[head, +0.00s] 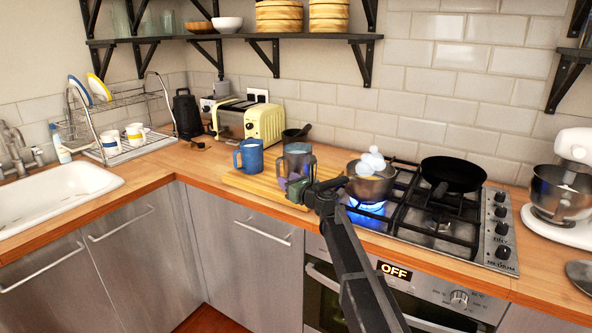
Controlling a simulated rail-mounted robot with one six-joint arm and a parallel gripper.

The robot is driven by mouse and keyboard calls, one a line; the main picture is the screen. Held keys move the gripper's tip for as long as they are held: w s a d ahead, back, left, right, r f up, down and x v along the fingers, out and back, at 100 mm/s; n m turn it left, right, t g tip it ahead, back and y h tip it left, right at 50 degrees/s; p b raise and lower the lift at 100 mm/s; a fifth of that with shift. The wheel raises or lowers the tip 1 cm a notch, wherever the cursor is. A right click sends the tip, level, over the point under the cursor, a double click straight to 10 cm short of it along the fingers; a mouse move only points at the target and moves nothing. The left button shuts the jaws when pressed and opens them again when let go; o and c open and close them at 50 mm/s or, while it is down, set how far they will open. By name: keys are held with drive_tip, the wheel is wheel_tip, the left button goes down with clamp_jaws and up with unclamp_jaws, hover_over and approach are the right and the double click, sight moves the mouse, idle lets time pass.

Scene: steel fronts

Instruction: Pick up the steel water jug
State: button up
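The steel water jug (297,154) appears to be the grey-blue vessel on the wooden board, left of the stove. It looks upright. My gripper (299,187) is at its front right, and the fingers overlap the jug's lower part in the head view. My gripper and the jug blend together there, so I cannot tell whether the fingers touch it or how far apart they are. The jug's lower side is partly hidden.
A blue mug (249,155) stands just left of the jug on the wooden board (240,181). A pot (371,185) sits over a lit blue flame (366,208) to the right. A black pan (453,174) is farther right. A toaster (264,123) stands behind.

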drive_tip(key=x, duration=0.4)
drive_tip(key=shift+w+a, duration=0.15)
drive_tip(key=shift+a, duration=0.05)
clamp_jaws()
idle(1.1)
